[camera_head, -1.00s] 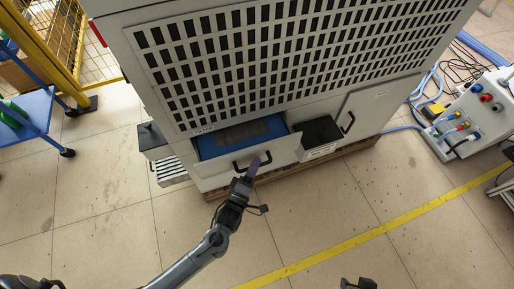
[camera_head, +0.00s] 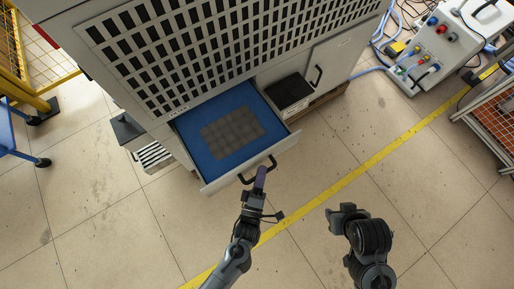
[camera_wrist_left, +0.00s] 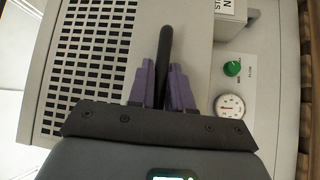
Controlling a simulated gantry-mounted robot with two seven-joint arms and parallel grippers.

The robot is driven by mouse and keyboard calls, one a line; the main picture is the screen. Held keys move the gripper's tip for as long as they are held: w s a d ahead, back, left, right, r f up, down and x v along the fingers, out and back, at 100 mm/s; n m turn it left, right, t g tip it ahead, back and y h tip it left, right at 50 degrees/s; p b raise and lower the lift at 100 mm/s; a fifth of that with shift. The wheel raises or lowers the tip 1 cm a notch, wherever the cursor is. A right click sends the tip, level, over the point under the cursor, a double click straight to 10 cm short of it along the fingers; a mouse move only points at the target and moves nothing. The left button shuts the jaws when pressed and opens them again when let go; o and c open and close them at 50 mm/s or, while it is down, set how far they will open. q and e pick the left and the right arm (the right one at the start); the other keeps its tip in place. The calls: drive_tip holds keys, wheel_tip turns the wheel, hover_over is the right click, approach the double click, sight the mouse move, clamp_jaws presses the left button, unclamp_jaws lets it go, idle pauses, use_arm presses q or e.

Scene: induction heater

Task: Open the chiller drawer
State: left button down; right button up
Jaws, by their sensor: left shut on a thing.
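The chiller drawer (camera_head: 205,184) is pulled well out of the grey cabinet, with its blue inside and a grey grid pad (camera_head: 232,133) in view. My left gripper (camera_head: 261,176) is at the black handle (camera_head: 258,170) on the drawer front. In the left wrist view its purple fingers (camera_wrist_left: 163,88) are shut on the black handle bar (camera_wrist_left: 165,50). My right gripper (camera_head: 342,212) is over the floor at the right, away from the drawer; its finger gap is not clear.
A smaller black-topped drawer (camera_head: 289,92) and a door with a black handle (camera_head: 318,75) are right of the drawer. A grey unit with plugs (camera_head: 435,45) and cables stands at the upper right. The floor in front is clear, crossed by a yellow line (camera_head: 370,163).

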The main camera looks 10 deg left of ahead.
use_arm(q)
drive_tip(key=c, duration=1.5)
unclamp_jaws()
drive_tip(key=o, duration=0.4)
drive_tip(key=shift+w, duration=0.1)
drive_tip(key=shift+c, duration=0.2)
drive_tip(key=s+a+f+p, duration=0.1)
drive_tip(key=s+p, duration=0.1)
drive_tip(key=s, duration=0.8)
drive_tip(key=shift+s+f, duration=0.2)
drive_tip(key=shift+s, duration=0.15)
